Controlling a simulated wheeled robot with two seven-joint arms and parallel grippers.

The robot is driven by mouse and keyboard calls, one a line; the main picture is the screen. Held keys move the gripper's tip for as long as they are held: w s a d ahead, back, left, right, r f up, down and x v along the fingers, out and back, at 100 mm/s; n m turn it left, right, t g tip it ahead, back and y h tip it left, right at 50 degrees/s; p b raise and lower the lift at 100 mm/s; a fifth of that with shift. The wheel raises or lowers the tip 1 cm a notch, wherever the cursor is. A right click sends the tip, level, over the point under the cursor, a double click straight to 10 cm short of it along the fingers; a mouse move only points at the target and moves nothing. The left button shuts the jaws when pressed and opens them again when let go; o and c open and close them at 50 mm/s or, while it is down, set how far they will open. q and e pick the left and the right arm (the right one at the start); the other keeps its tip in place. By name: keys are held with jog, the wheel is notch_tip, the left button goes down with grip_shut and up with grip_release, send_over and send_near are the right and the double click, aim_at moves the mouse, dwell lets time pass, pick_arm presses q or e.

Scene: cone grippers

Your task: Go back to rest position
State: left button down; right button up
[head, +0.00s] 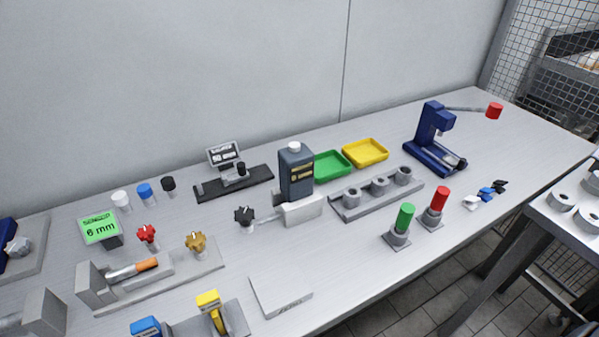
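Neither of my grippers shows in the head view, and no part of my arms can be made out with certainty. The grey workbench (370,265) fills most of the view, with its tools and parts standing on it. What my grippers hold, if anything, is hidden from this view.
A dark bottle-shaped device (296,173) stands mid-bench. Behind it are a green tray (331,166) and a yellow tray (366,153). Green (404,218) and red (439,200) cylinders stand near the front edge. A blue press-like device (432,135) is at right. The front middle is fairly clear.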

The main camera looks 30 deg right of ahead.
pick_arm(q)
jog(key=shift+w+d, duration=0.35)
